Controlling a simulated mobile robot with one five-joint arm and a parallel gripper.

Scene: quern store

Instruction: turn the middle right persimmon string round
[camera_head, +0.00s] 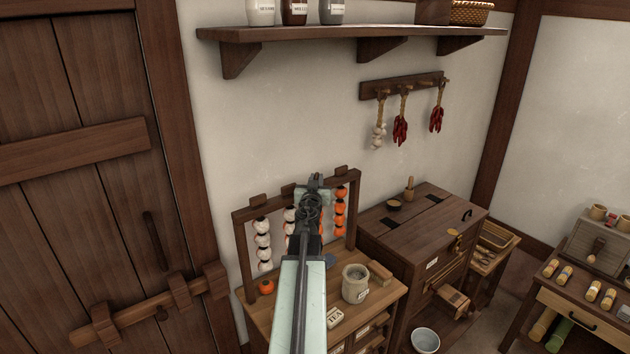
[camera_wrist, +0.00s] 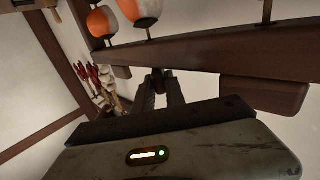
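A wooden rack (camera_head: 242,256) holds strings of persimmons. The left string (camera_head: 263,240) and middle left string (camera_head: 290,215) show pale sides; the right string (camera_head: 340,206) shows orange. The middle right string (camera_head: 321,228) is mostly hidden behind my arm; a sliver looks orange. In the wrist view two strings hang from the rail (camera_wrist: 205,48), and their fruits (camera_wrist: 143,10) are half orange, half pale. My gripper (camera_head: 316,180) is at the rail's top, by the middle right string's place; its fingertips (camera_wrist: 161,74) lie close together there. Whether they grip a block is unclear.
The bench below bears a loose orange persimmon (camera_head: 266,287), a grey jar (camera_head: 355,285) and a TEA label (camera_head: 335,317). A wooden chest (camera_head: 425,230) stands to the right. A shelf (camera_head: 350,36) and hanging chillies (camera_head: 401,128) are on the wall above.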

